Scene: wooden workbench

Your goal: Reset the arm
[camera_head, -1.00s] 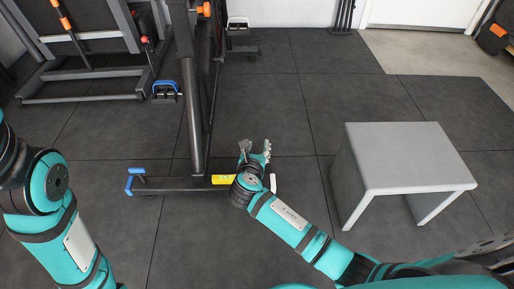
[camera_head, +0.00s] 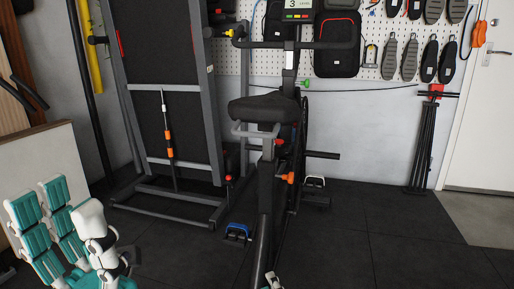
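My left gripper (camera_head: 72,228) is in the lower left of the head view, with teal and white fingers pointing up. Its fingers stand apart with nothing between them, so it is open and empty. The rest of the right arm is out of view, and I cannot tell whether that gripper is open or shut.
An exercise bike (camera_head: 264,108) stands in the middle. A folded treadmill (camera_head: 165,85) is behind it, left. A pale panel (camera_head: 48,165) is near my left gripper. A black tripod (camera_head: 424,145) and a door (camera_head: 488,120) are right. The dark floor (camera_head: 400,240) is clear at right.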

